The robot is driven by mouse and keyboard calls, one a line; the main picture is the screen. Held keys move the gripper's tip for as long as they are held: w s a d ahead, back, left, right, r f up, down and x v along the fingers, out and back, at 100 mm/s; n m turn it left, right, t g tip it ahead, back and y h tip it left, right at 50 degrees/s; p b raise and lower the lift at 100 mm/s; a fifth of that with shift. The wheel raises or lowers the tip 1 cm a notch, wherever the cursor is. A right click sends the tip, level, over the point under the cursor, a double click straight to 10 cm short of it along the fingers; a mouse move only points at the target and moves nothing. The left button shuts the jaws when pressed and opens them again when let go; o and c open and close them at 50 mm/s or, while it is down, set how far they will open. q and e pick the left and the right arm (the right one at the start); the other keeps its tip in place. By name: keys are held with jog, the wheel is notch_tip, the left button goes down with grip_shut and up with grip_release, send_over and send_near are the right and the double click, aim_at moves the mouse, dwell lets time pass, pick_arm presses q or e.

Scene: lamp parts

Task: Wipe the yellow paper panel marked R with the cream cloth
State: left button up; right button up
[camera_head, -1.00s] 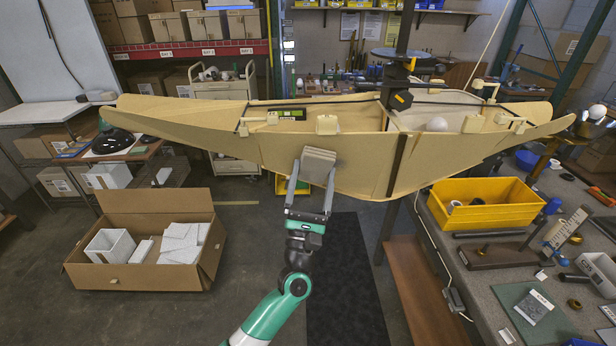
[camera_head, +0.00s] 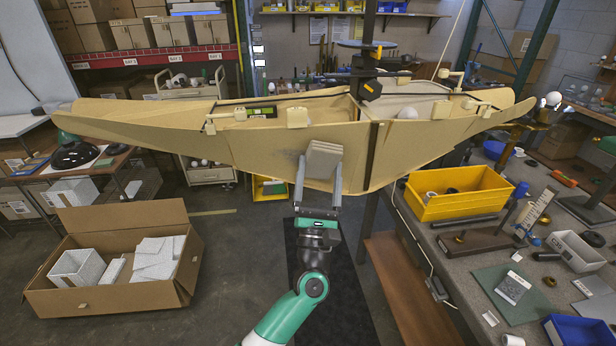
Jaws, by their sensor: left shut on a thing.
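A large boat-shaped lamp body of pale yellow paper fills the upper middle of the head view. Its near yellow paper panel (camera_head: 250,146) faces me; I cannot make out a letter R on it. My left gripper (camera_head: 319,172) reaches up from below and is shut on the cream cloth (camera_head: 323,157), a folded greyish-cream pad. The cloth lies against or just in front of the panel, left of a dark upright strip (camera_head: 374,158). A faint grey smudge shows beside the cloth. My right gripper is not in view.
A yellow bin (camera_head: 458,204) stands on the workbench at right, among tools. An open cardboard box (camera_head: 168,272) with white pieces sits on the floor at left. A dark post (camera_head: 367,75) rises behind the lamp body. The floor below the panel is fairly open.

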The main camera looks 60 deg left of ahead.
aim_at(271, 155)
pick_arm(q)
jog(key=shift+w+d, duration=0.15)
jog(key=shift+w, duration=0.05)
jog(key=shift+s+a, duration=0.3)
jog(key=shift+s+a+p, duration=0.1)
jog(key=shift+s+a, duration=0.85)
jog(key=shift+s, duration=0.55)
jog(key=shift+s+a+p, duration=0.15)
jog(key=shift+s+a, duration=0.8)
jog(key=shift+s, duration=0.55)
jog(key=shift+s+a+p, duration=0.1)
jog(key=shift+s+a, duration=0.85)
jog(key=shift+s, duration=0.55)
jog(key=s+d+f, duration=0.2)
jog(key=s+d, duration=0.1)
jog(key=d, duration=0.2)
jog(key=shift+s+d+f, duration=0.25)
jog(key=shift+s+d, duration=0.15)
jog(key=shift+d, duration=0.15)
jog(key=shift+s+d+f, duration=0.2)
jog(key=shift+s+d, duration=0.15)
jog(key=shift+d, duration=0.2)
